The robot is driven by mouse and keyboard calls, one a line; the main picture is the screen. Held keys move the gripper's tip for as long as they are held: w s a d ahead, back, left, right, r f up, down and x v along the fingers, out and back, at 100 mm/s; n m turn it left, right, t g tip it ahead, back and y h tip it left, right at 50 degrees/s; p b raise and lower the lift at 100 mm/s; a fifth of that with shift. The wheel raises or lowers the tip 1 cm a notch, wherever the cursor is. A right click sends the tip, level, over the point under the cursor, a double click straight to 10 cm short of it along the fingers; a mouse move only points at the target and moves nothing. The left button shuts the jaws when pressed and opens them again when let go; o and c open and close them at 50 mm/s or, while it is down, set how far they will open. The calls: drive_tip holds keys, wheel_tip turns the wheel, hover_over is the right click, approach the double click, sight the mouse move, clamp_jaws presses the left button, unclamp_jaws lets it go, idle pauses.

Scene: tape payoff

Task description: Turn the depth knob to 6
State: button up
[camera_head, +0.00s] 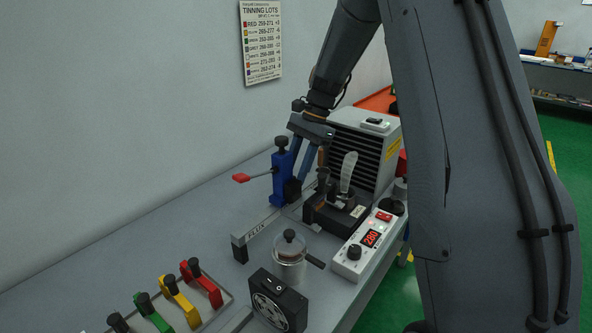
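No knob in view carries a readable depth label, so I cannot tell for sure which one is the depth knob. A blue post (281,172) stands at the back of the bench with a black knob on top, a red-tipped lever (253,177) and a black part (292,190) low on its right side. My gripper (306,178) points down just right of the post, its fingers close to that black part. The fingertips are small and partly hidden, so contact and opening cannot be told.
A grey louvred unit (364,150) and a black solder pot (334,214) stand right of my gripper. In front are a FLUX rail (262,226), a lidded glass jar (290,262), a black fan box (277,303) and several coloured clamps (203,284). The back-left bench is clear.

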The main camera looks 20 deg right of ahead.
clamp_jaws()
drive_tip(key=shift+n, duration=0.3)
drive_tip(key=shift+w+a+r+n+g+h+p, duration=0.15)
drive_tip(key=shift+n+g+h+p, duration=0.25)
drive_tip(key=shift+n, duration=0.9)
drive_tip(key=shift+w+f+n+g+h+p, duration=0.1)
drive_tip(key=shift+n+g+h, duration=0.35)
drive_tip(key=shift+n, duration=0.85)
unclamp_jaws()
drive_tip(key=b+v, duration=0.2)
drive_tip(key=v, duration=0.6)
